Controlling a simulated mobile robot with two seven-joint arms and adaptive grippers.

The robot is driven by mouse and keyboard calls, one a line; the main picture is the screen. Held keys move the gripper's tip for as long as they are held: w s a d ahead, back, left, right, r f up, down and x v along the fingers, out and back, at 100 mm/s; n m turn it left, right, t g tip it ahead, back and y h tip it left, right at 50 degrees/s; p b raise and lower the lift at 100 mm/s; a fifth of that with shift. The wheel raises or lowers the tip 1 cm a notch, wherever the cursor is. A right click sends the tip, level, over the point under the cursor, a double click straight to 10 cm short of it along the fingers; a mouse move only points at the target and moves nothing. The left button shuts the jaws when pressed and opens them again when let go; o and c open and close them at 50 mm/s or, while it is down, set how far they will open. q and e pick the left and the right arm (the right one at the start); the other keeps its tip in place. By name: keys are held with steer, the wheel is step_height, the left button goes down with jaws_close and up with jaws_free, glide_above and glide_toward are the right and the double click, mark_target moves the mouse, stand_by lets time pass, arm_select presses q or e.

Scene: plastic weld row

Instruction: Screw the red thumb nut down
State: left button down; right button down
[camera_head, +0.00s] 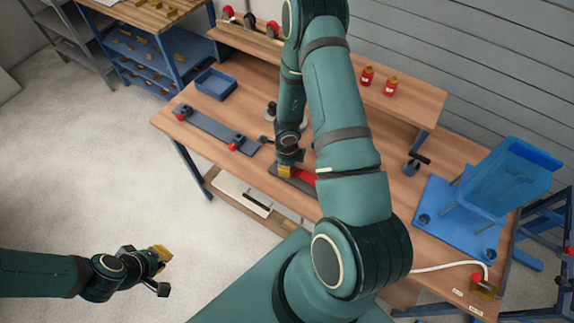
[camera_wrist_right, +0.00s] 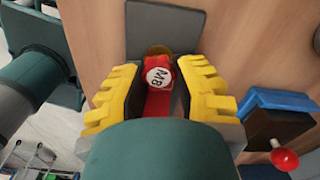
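In the right wrist view a red thumb nut (camera_wrist_right: 158,74) marked M8 sits between the yellow-padded fingers of my right gripper (camera_wrist_right: 158,88). The nut nearly fills the gap at the fingertips; whether both pads press on it is not clear. A brass-coloured part (camera_wrist_right: 159,50) shows just behind the nut, and a red strip (camera_wrist_right: 158,103) lies below it. In the head view my right gripper (camera_head: 286,171) is low over a dark plate with a red part (camera_head: 305,177) on the bench; the nut is hidden there. My left gripper (camera_head: 160,258) hangs over the floor, away from the bench, with nothing visible in it.
The wooden bench (camera_head: 170,128) holds a dark bar with red knobs (camera_head: 216,129), a blue bin (camera_head: 215,84) and a blue fixture (camera_head: 455,222). Two red containers (camera_head: 367,76) stand on the raised shelf.

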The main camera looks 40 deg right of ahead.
steer(key=m+b, duration=0.1)
steer(key=m, duration=0.3)
steer(key=shift+a+f+b, duration=0.1)
steer(key=shift+f+b, duration=0.1)
steer(key=shift+b, duration=0.2)
steer(key=m+b, duration=0.2)
steer(key=m, duration=0.3)
steer(key=shift+a, duration=0.1)
steer(key=m+b, duration=0.2)
steer(key=m, duration=0.3)
steer(key=shift+a, duration=0.1)
steer(key=m+b, duration=0.1)
steer(key=m, duration=0.2)
steer(key=shift+w+a+m, duration=0.1)
steer(key=shift+m, duration=0.2)
steer(key=c, duration=0.7)
jaws_free()
steer(key=shift+c, duration=0.2)
steer(key=shift+s, duration=0.2)
steer(key=o, duration=0.3)
